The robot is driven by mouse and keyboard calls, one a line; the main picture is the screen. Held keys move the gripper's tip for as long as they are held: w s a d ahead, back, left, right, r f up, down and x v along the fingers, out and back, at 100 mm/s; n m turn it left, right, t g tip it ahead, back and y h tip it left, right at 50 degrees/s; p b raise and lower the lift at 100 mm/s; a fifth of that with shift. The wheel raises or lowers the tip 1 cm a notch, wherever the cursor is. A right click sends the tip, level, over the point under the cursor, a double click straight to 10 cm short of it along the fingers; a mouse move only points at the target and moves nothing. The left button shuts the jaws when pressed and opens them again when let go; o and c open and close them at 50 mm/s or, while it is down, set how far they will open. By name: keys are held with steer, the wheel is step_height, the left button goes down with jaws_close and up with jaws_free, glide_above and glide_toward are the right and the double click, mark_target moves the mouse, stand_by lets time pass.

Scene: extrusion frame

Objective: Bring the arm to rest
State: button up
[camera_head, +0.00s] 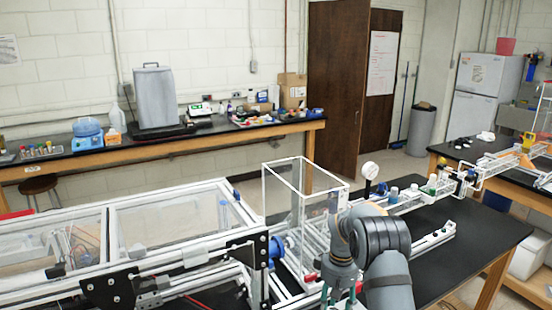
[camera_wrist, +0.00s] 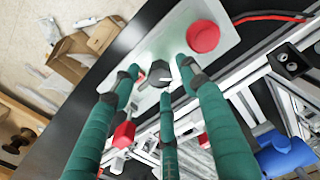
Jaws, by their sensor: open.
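My gripper (camera_wrist: 163,76) shows in the wrist view with its green, dark-tipped fingers spread apart and nothing held between them. A metal plate (camera_wrist: 225,22) with a red round button (camera_wrist: 203,37) and a dark knob (camera_wrist: 158,73) lies beyond the fingertips. The knob appears between the fingers; I cannot tell the gap to it. In the head view my arm (camera_head: 385,250) reaches over the black table from the bottom right. My gripper (camera_head: 338,294) points down there, its fingertips cut off by the lower edge.
A clear box (camera_head: 300,205) in a white frame stands left of my arm. An aluminium extrusion frame (camera_head: 170,245) fills the left front. A rail with small fittings (camera_head: 415,195) runs right. A blue part (camera_wrist: 285,155) and red cable (camera_wrist: 270,16) lie near the fingers.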

step_height(320, 180, up, 12)
step_height(320, 180, down, 12)
steer(key=shift+f, duration=0.15)
steer(key=m, duration=0.5)
steer(key=shift+m+b, duration=0.3)
steer(key=m, duration=0.4)
steer(key=m+p, duration=0.1)
steer(key=m, duration=0.2)
steer(key=shift+m, duration=0.4)
steer(key=m+p, duration=0.1)
steer(key=m, duration=0.3)
steer(key=shift+w+r+m, duration=0.1)
steer(key=shift+r+m, duration=0.2)
steer(key=shift+r, duration=0.85)
